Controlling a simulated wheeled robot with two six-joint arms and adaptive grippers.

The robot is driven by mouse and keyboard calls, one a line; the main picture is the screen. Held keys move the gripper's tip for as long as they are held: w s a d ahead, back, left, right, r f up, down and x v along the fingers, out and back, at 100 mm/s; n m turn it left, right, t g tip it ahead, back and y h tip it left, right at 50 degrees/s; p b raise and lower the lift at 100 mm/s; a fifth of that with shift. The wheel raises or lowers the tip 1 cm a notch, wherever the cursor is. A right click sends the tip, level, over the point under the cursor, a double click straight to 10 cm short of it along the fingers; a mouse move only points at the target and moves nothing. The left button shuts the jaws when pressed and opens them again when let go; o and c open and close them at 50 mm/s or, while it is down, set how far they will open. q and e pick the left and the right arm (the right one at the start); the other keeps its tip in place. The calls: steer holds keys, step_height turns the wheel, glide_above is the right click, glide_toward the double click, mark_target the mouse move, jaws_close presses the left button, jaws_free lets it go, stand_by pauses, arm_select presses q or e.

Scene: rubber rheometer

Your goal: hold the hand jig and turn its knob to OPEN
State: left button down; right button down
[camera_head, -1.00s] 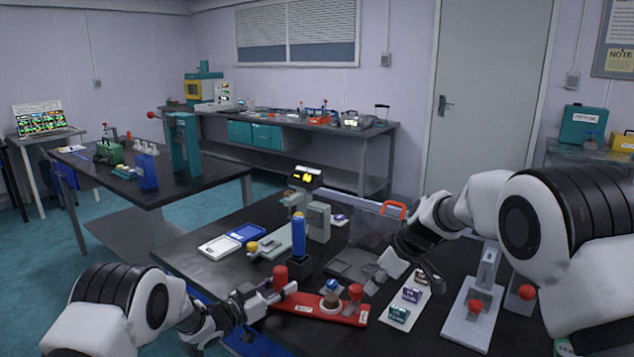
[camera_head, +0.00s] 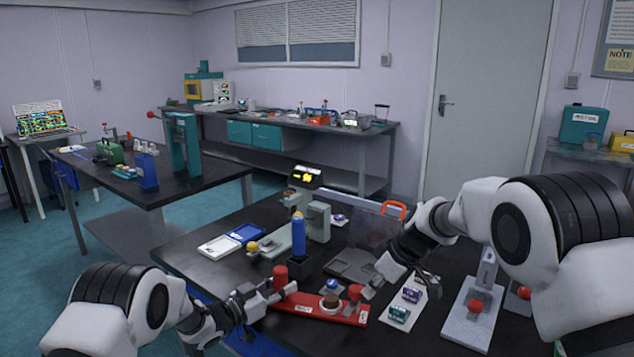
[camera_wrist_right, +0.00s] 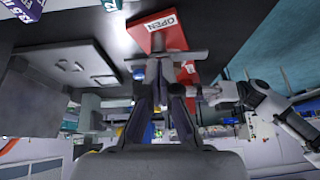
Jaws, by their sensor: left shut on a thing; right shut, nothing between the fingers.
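The hand jig is a long red plate (camera_head: 300,304) with white labels, lying on the dark front table. The right wrist view shows the OPEN label (camera_wrist_right: 160,23) on the red plate beyond my right fingers (camera_wrist_right: 160,60).
Small labelled boxes (camera_head: 400,313) on a pale strip and a grey stand with a red knob (camera_head: 475,305) are right of the jig. A blue upright device (camera_head: 299,235) and a grey tray (camera_head: 350,265) stand behind it.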

steer(key=shift+w+a, duration=0.15)
steer(key=shift+a, duration=0.2)
stand_by(0.5)
steer(key=shift+w+d, duration=0.15)
steer(key=shift+d, duration=0.1)
stand_by(0.6)
steer(key=shift+d, duration=0.2)
step_height(320, 180, up, 6)
steer(key=shift+d, duration=0.2)
